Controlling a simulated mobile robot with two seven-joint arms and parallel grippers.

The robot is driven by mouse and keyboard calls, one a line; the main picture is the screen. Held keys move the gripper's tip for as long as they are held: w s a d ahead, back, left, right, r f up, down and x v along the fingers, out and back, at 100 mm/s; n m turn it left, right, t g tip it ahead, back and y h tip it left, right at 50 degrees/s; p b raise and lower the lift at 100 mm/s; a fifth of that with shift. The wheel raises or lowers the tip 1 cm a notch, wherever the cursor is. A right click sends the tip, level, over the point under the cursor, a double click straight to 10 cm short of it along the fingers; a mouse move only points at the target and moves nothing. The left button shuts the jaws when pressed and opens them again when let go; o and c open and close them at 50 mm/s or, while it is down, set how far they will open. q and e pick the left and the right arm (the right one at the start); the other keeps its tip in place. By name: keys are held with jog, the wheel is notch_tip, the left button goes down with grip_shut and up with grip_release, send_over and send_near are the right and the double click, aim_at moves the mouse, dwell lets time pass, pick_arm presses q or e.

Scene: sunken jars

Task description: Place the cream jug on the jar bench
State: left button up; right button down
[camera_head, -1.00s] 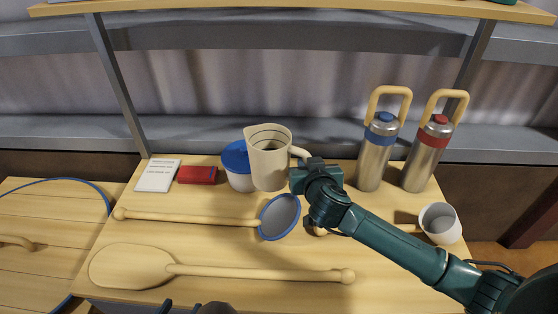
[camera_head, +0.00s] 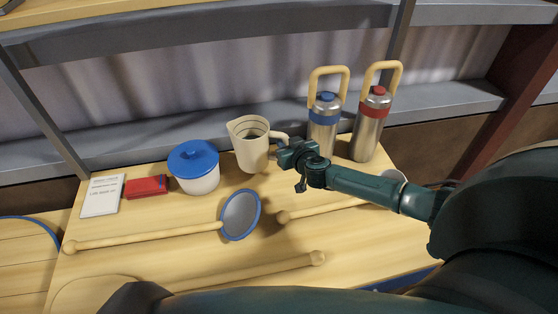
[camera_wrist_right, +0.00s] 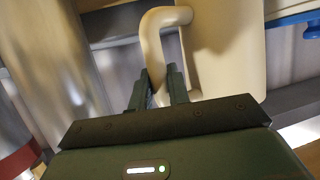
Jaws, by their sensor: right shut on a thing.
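The cream jug (camera_head: 251,150) stands upright near the back of the wooden table (camera_head: 190,262), right of a blue-lidded white jar (camera_head: 197,170). Whether its base touches the table I cannot tell. My right gripper (camera_head: 287,150) is shut on the jug's handle, reaching in from the right. In the right wrist view the fingers (camera_wrist_right: 161,90) close around the cream handle (camera_wrist_right: 152,50), with the jug's body (camera_wrist_right: 222,50) beside them. My left gripper is not in view. A lower planked surface (camera_head: 22,258) shows at the left; I cannot tell which surface is the jar bench.
A blue-collared flask (camera_head: 323,128) and a red-collared flask (camera_head: 370,130) stand right of the jug. A red box (camera_head: 146,187) and white card (camera_head: 101,195) lie at the back left. A blue-rimmed ladle (camera_head: 240,215) and wooden-handled utensils lie in front.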

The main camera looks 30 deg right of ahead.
notch_tip(320, 180, down, 4)
jog(key=b, duration=0.2)
jog(key=shift+w+f+b, duration=0.1)
jog(key=shift+b, duration=0.25)
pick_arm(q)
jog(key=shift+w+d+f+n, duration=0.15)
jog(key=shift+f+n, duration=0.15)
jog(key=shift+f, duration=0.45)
pick_arm(e)
jog(key=c, duration=1.8)
grip_release()
jog(key=shift+f, duration=0.2)
jog(key=o, duration=0.5)
jog(key=shift+c, duration=0.2)
jog(key=shift+r, duration=0.1)
